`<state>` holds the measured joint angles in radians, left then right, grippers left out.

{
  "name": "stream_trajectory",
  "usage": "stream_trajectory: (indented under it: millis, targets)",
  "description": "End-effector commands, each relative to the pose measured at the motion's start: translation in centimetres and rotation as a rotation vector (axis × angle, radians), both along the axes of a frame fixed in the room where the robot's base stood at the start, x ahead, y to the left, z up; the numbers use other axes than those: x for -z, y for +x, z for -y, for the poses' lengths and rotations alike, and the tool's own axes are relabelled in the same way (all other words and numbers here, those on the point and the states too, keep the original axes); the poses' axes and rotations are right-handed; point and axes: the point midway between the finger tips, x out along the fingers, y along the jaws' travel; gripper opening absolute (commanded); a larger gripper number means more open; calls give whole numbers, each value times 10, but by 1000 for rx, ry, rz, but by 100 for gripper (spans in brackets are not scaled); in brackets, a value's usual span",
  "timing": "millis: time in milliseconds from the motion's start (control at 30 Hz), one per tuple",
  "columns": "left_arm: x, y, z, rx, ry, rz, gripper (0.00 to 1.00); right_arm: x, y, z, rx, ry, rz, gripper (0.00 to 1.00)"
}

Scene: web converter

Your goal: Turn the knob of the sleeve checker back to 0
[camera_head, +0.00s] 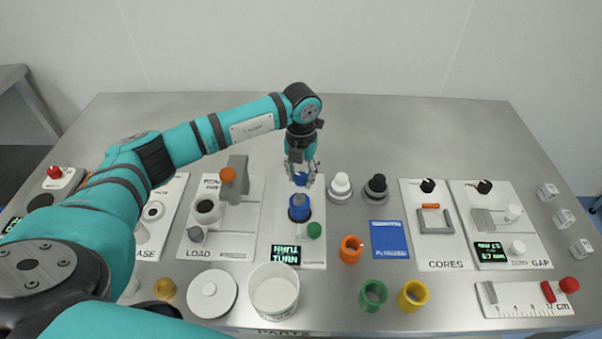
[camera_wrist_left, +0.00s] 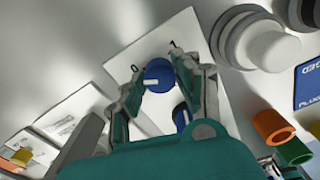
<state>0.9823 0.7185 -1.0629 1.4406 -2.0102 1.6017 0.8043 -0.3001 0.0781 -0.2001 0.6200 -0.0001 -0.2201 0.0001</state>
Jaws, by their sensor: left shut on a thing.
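The sleeve checker's white panel (camera_head: 314,255) stands in the middle of the bench. Its round blue knob (camera_head: 300,178) is at the panel's far end. My left gripper (camera_head: 301,172) comes down from above onto this knob. In the left wrist view the blue knob (camera_wrist_left: 158,72), with a white line on it, sits between the two fingers of my left gripper (camera_wrist_left: 157,70), which are shut on it. A blue sleeve (camera_head: 299,208) stands nearer on the panel, beside a green knob (camera_head: 314,230). The checker's display (camera_head: 285,255) shows green letters, with "TURN" legible. My right gripper is not in view.
A white tub (camera_head: 273,292) stands in front. The far bench surface is clear.

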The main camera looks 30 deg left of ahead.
Motion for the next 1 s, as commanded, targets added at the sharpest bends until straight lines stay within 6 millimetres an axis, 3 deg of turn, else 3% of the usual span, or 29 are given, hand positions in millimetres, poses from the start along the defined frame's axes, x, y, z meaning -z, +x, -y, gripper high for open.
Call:
stream_trajectory:
  millis: [300, 333, 500, 800, 1000]
  targets:
    - [-2, 2, -1, -5, 0, 5, 0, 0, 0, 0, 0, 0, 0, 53]
    - [-2, 2, -1, -5, 0, 5, 34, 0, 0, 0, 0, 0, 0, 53]
    - [-1, 1, -1, -4, 0, 3, 55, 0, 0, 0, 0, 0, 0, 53]
    - [-4, 1, 0, -2, -1, 2, 55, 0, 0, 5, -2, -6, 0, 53]
    - [-33, 1, 0, -2, -1, 6, 55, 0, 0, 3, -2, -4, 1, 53]
